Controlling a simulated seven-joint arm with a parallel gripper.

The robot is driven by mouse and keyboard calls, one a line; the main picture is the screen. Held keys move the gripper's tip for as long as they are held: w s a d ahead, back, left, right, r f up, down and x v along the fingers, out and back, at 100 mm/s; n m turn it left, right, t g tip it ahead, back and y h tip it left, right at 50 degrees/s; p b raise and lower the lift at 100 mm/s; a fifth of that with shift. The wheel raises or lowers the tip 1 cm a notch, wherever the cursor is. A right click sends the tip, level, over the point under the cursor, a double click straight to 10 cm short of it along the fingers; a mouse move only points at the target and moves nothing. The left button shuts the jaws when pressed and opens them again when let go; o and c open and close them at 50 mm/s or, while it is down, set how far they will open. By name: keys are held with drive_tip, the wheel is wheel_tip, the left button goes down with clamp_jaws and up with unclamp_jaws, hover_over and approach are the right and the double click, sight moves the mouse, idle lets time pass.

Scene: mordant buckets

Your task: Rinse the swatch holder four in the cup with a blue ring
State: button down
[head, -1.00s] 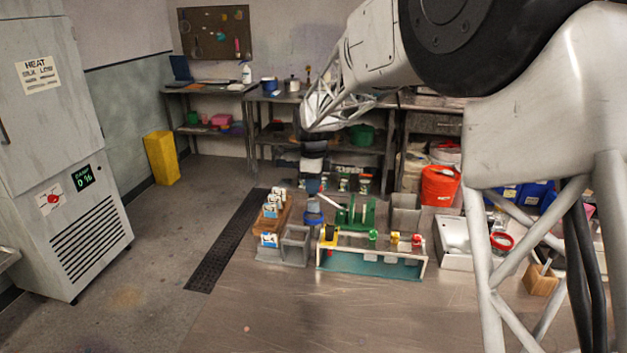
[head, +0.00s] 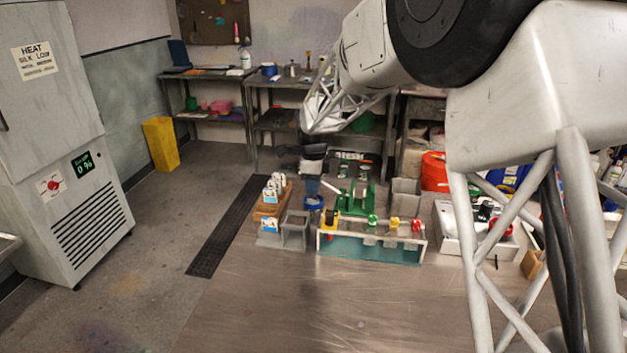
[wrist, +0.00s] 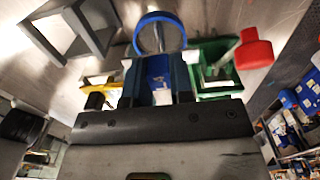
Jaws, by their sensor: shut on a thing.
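The cup with a blue ring (head: 313,204) stands on the metal table between the swatch blocks and the green stand. Its blue rim (wrist: 160,17) shows in the wrist view, just beyond my fingertips. My gripper (head: 312,187) is above the cup and shut. In the wrist view its dark fingers (wrist: 160,62) close on a blue and whitish piece (wrist: 160,78), probably a swatch holder; no number is readable. Its lower end is hidden, so I cannot tell whether it is inside the cup.
A teal rack (head: 370,249) with coloured handles stands in front. A green stand (head: 362,203) is right of the cup. A grey square bin (head: 296,232) and a wooden block (head: 270,207) are left. The table's front is clear.

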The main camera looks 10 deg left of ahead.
drive_tip(key=shift+f, duration=1.1)
drive_tip(key=shift+f, duration=0.1)
idle(6.8)
